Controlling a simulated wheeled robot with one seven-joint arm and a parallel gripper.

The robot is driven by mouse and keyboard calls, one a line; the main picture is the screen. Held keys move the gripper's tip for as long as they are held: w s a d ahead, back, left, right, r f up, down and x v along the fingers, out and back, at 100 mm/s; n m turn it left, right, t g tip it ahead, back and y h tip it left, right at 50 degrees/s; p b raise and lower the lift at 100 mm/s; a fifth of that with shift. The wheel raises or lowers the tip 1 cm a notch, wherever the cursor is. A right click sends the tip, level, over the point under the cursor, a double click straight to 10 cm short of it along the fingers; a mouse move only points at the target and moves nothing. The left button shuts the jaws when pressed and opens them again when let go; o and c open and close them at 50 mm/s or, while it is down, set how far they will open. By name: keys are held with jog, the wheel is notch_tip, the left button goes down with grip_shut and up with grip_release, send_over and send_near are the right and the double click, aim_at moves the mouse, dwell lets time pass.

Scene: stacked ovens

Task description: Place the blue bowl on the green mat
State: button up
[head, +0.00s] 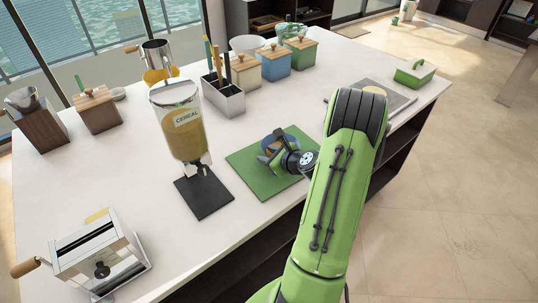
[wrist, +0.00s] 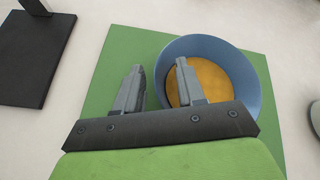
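The blue bowl (wrist: 246,78) rests on the green mat (wrist: 112,62), toward the mat's upper right in the wrist view. An orange-yellow surface fills the inside of the bowl. In the head view the bowl (head: 289,138) is partly hidden behind my gripper (head: 274,150), and the mat (head: 246,164) lies flat on the white counter. In the wrist view my gripper (wrist: 159,65) has its fingers apart, one outside the bowl's left wall and one over its inside. I cannot tell whether either finger touches the bowl.
A cereal dispenser (head: 182,130) on a black base (head: 204,192) stands left of the mat. A utensil holder (head: 222,97) and lidded boxes (head: 274,61) stand behind. A metal hand-cranked machine (head: 100,256) is at front left. A grey board (head: 395,96) lies to the right.

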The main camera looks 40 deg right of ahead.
jog(key=shift+r, duration=0.3)
jog(key=p+v, duration=0.1)
jog(key=v, duration=1.1)
jog(key=w+a+r+n+g+y, duration=0.1)
jog(key=a+r+n+g+y, duration=0.15)
jog(key=a+n, duration=0.75)
jog(key=w+a+r+n+g+y, duration=0.1)
jog(key=w+a+r+n+g, duration=0.15)
jog(key=a+n, duration=0.7)
jog(key=s+a+r+n+h, duration=0.1)
jog(key=s+a+r+n, duration=0.2)
jog(key=s+n, duration=0.3)
jog(key=s+a+r+n+g+h, duration=0.1)
jog(key=s+a+r+n, duration=0.3)
jog(key=s+n, duration=0.3)
jog(key=shift+a+n, duration=0.55)
jog(key=shift+a, duration=0.25)
